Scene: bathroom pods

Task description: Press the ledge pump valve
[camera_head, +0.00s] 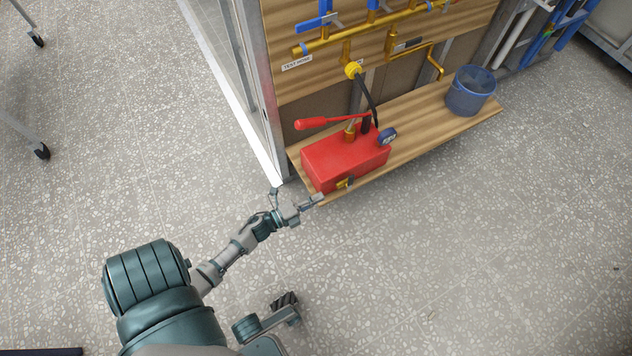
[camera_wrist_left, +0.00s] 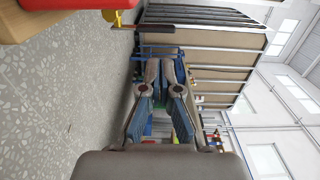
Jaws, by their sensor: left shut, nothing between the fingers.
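The red pump (camera_head: 345,163) sits on the wooden ledge (camera_head: 430,118) in the head view, with a red lever handle and a round gauge on top. Its small brass valve (camera_head: 344,184) with a dark handle is low on the front side. My left gripper (camera_head: 316,199) is shut and empty, just left of and below the valve, apart from it in this view. In the left wrist view my fingers (camera_wrist_left: 165,85) point forward; the yellow valve (camera_wrist_left: 113,18) and its dark handle are at the top, off to the side of the fingers. My right gripper is not in view.
A blue bucket (camera_head: 470,91) stands at the ledge's right end. A brass pipe manifold (camera_head: 370,30) with blue levers is on the wooden panel above. A black hose with a yellow fitting (camera_head: 353,70) rises behind the pump. The speckled floor is open in front.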

